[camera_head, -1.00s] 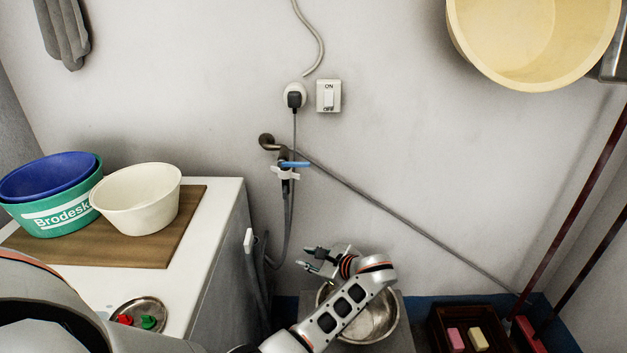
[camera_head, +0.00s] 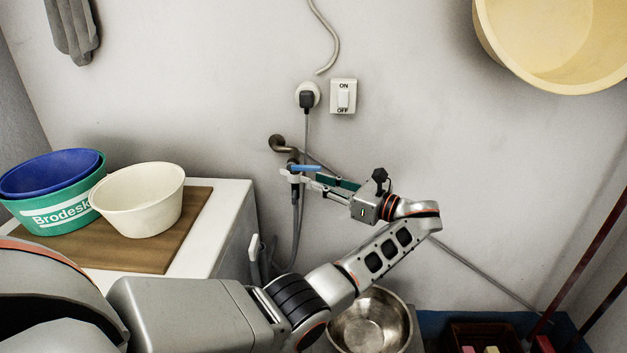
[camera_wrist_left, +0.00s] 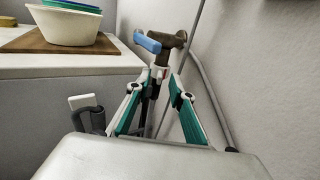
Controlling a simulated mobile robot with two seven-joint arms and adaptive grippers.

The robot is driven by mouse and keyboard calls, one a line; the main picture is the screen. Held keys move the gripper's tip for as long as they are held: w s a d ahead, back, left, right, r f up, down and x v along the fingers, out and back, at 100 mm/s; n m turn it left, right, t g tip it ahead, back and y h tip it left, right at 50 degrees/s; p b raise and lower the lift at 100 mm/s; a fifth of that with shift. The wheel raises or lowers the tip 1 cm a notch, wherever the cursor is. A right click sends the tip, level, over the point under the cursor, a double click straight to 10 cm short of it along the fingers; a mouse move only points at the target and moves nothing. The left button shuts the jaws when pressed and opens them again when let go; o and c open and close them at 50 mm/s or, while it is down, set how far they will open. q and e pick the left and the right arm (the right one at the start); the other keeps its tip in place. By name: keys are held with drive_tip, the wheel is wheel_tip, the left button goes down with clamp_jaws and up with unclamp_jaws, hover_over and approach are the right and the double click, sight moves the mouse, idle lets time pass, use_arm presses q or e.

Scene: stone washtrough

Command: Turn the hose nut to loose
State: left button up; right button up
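The tap (camera_head: 283,144) comes out of the wall and has a blue lever (camera_head: 306,168). The white hose nut (camera_head: 288,176) sits just under the lever, with the grey hose (camera_head: 296,222) hanging down from it. My left gripper (camera_head: 308,181) reaches in from the right, its fingertips close to the nut. In the left wrist view its two teal fingers (camera_wrist_left: 160,92) are spread apart, and the nut (camera_wrist_left: 158,72) shows in the gap beyond. I cannot tell whether either finger touches it. My right gripper is not in view.
A socket with a plug (camera_head: 307,97) and an ON/OFF switch (camera_head: 343,96) are above the tap. A white counter (camera_head: 232,205) with basins (camera_head: 137,199) stands left. A metal bowl (camera_head: 369,325) is below my arm. A yellow basin (camera_head: 555,40) hangs upper right.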

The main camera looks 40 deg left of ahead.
sight(295, 176)
use_arm(q)
drive_tip(key=shift+a, duration=1.05)
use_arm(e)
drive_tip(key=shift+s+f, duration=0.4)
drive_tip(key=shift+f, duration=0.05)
